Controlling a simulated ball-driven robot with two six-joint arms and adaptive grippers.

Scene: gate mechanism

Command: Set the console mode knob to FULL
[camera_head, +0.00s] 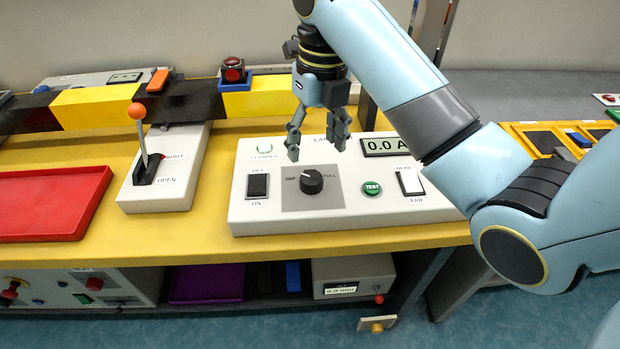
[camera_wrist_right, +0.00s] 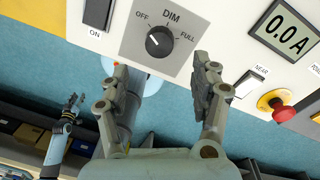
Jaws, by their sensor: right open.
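The mode knob (camera_head: 311,181) is a round black dial on a grey plate of the white console (camera_head: 345,213). It also shows in the right wrist view (camera_wrist_right: 159,41), where the labels OFF, DIM and FULL stand around it. Its white mark points up and left, toward OFF. My right gripper (camera_head: 317,143) hangs above the console behind the knob, open and empty. In the right wrist view its two fingers (camera_wrist_right: 165,75) are wide apart, with the knob beyond the tips and not touched. My left gripper (camera_wrist_right: 75,104) shows small in that view; its jaw state is unclear.
A black rocker switch (camera_head: 258,185) is left of the knob; a green TEST button (camera_head: 372,188) and a white rocker (camera_head: 411,183) are right of it. An orange-tipped lever (camera_head: 138,111) and a red tray (camera_head: 45,203) stand farther left.

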